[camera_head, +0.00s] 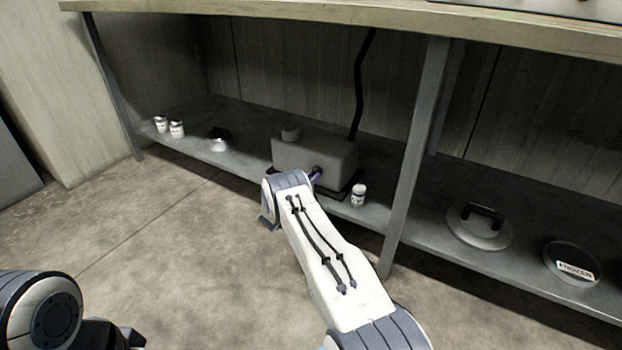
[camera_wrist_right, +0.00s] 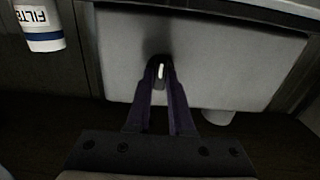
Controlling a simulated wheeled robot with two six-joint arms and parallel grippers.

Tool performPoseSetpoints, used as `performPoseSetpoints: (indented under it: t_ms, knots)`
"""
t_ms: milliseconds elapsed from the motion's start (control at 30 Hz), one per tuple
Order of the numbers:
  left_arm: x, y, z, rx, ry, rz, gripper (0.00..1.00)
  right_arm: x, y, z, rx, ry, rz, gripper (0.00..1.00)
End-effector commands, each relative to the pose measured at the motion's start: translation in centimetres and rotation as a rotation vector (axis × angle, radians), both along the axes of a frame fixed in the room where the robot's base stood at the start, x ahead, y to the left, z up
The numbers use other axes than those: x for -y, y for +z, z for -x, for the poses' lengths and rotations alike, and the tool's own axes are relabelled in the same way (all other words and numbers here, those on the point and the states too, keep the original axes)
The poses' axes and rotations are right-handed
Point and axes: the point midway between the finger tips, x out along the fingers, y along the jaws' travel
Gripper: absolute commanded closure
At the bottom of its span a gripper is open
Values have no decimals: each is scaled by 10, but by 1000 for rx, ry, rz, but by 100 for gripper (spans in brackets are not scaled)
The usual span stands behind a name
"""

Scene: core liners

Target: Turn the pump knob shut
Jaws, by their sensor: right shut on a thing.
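The pump is a grey box (camera_head: 308,154) on the low shelf under the bench, with a black hose rising behind it. In the right wrist view its flat grey face (camera_wrist_right: 222,60) fills much of the picture, upside down. The pump knob (camera_wrist_right: 160,72) is a small dark piece with a white mark. My right gripper (camera_wrist_right: 160,68) is shut on the knob, one finger on each side. In the head view the right gripper (camera_head: 316,174) is at the pump's front, mostly hidden by my wrist. My left gripper is not clearly seen; part of my left arm shows at bottom left.
A small white jar (camera_head: 358,195) stands just right of the pump; its label shows in the wrist view (camera_wrist_right: 40,24). A shelf post (camera_head: 413,150) stands further right. A round lid (camera_head: 480,228) and a dish labelled FROZEN (camera_head: 571,262) lie beyond it. Small jars (camera_head: 177,129) stand left.

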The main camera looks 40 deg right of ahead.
Motion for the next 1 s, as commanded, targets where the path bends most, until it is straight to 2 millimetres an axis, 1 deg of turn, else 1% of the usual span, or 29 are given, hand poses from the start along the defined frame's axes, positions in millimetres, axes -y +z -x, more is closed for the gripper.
performPoseSetpoints:
  t_ms: [33,367,400,433,467,733,800,867,1000]
  knots:
    - [0,0,0,0,0,0,100,-2,-3,2,-10,-1,0,100]
    - [0,0,0,0,0,0,100,-2,-4,2,-12,-1,0,100]
    - [0,0,0,0,0,0,100,-2,-3,2,-11,-1,-1,65]
    - [0,0,0,0,0,0,100,-2,-3,2,-11,-1,-1,53]
    - [0,0,0,0,0,0,100,-2,-3,2,-11,-1,0,50]
    - [0,0,0,0,0,0,100,0,-1,1,-6,-1,0,50]
    - [0,3,0,0,0,0,100,-3,0,2,-6,0,0,50]
    - [0,7,0,0,0,0,100,-8,1,3,-8,1,0,50]
    - [0,23,0,0,0,0,100,-29,4,12,-11,4,0,50]
